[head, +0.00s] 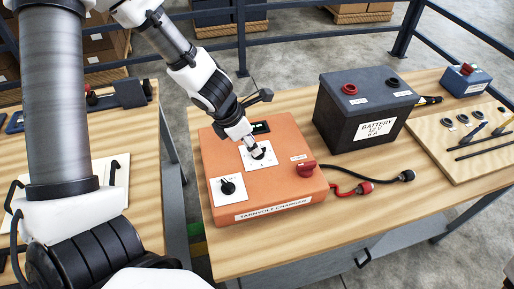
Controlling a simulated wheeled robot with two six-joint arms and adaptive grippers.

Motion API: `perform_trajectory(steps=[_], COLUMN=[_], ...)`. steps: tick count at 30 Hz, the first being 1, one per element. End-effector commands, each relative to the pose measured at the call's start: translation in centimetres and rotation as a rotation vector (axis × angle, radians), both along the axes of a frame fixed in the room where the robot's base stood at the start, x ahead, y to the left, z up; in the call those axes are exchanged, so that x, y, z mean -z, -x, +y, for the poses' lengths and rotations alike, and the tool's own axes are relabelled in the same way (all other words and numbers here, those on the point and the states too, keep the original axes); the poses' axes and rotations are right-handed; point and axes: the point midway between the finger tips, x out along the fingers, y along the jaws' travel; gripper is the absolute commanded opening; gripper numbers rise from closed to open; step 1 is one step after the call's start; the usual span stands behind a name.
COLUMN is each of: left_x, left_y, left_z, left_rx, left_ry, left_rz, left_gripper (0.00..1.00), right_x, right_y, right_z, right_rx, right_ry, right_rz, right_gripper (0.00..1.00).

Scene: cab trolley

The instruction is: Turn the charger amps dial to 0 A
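The orange Tarnvolt charger (222,150) sits on the wooden bench. Its upper dial (259,154), black on a white plate, lies right at the tip of my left gripper (254,147). The gripper points down at this dial and partly covers it and its scale. The fingers look close around the knob, but I cannot tell whether they touch it. A second black dial (228,187) on a white plate is at the charger's lower left. The dial markings are too small to read. A small dark display (261,128) is behind the gripper. My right gripper is not in view.
A red knob (306,168) stands on the charger's right side. A dark battery (362,112) stands to the right, with red and black clamps (366,187) and cables in front. A board with tools (470,140) lies at far right. Bare bench lies in front of the cables.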

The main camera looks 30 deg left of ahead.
Motion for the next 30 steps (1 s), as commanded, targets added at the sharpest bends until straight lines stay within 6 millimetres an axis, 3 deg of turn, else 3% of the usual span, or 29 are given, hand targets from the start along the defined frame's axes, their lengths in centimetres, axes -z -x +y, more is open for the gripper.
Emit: perform_trajectory(steps=[1, 3, 13, 14, 17, 30], left_x=[1.8, 2.6, 2.7, 2.7, 2.7, 3.0], left_y=[-0.3, -0.6, -1.0, -1.0, -1.0, -0.9], left_z=[-0.1, -0.3, -0.6, -0.6, -0.6, -0.6], left_rx=[0.000, 0.001, -0.001, -0.001, -0.001, -0.020], left_ry=[-0.003, -0.003, 0.000, 0.000, 0.000, 0.000], left_rz=[0.001, 0.000, 0.001, 0.001, 0.001, 0.001], left_gripper=[0.38, 0.38, 0.38, 0.34, 0.00, 0.00], right_x=[1.8, 2.5, 2.7, 2.7, 2.7, 3.2], right_y=[-0.1, -0.1, -0.1, -0.1, -0.1, -0.1], right_z=[0.0, 0.0, 0.0, 0.0, 0.0, 0.0], right_rx=[0.000, 0.000, 0.000, 0.000, 0.000, 0.000], right_ry=[0.000, 0.000, 0.000, 0.000, 0.000, 0.000], right_rz=[-0.001, -0.002, -0.002, -0.002, -0.002, -0.002], right_gripper=[0.40, 0.40, 0.40, 0.40, 0.40, 0.40])
